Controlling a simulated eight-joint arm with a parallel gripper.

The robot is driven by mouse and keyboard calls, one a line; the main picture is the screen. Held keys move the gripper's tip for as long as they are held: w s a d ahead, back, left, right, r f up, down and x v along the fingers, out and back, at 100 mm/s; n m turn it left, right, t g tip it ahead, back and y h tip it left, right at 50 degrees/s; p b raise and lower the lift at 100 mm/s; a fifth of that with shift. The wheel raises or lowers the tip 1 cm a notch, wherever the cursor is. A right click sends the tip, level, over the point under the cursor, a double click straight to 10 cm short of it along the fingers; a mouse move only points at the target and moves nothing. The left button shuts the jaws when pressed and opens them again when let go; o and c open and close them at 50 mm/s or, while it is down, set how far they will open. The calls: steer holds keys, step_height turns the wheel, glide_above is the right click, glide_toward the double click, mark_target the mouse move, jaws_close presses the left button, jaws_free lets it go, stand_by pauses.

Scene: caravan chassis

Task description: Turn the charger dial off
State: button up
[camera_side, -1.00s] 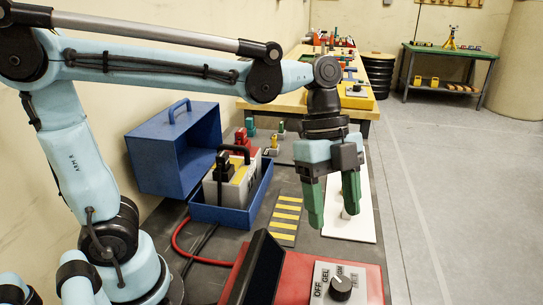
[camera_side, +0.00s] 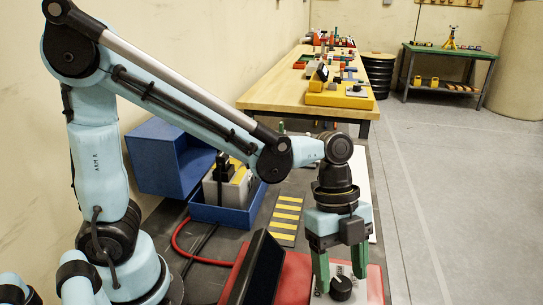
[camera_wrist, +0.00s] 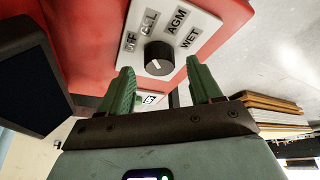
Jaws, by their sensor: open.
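The charger dial (camera_side: 341,289) is a round black knob on a pale panel of the red charger (camera_side: 297,277). In the wrist view the dial (camera_wrist: 159,57) sits below labels reading OFF, GEL, AGM and WET on the panel (camera_wrist: 184,22). Its small white mark shows, but I cannot tell which label it is set to. My gripper (camera_side: 341,277) points down over the panel, open, with one green finger on each side of the dial. In the wrist view my gripper (camera_wrist: 160,68) shows a gap between fingers and dial. In the side view most panel labels are hidden.
A dark slanted screen (camera_side: 259,268) stands left of the panel, close to my gripper. A blue box (camera_side: 223,215) with a battery (camera_side: 226,184) is behind to the left, near a red cable (camera_side: 190,254). A yellow-striped plate (camera_side: 286,216) lies flat behind the charger.

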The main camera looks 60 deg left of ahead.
steer(key=shift+d+f, duration=0.2)
steer(key=shift+f, duration=0.4)
steer(key=c, duration=1)
steer(key=shift+c, duration=0.2)
steer(key=shift+s, duration=0.1)
steer(key=n, duration=0.2)
steer(key=n+t, duration=0.1)
steer(key=n, duration=0.1)
steer(key=shift+s+n+t, duration=0.15)
steer(key=shift+n+t, duration=0.15)
steer(key=n+t, duration=0.1)
steer(key=n, duration=0.3)
steer(key=shift+t, duration=0.3)
steer(key=shift+n, duration=0.3)
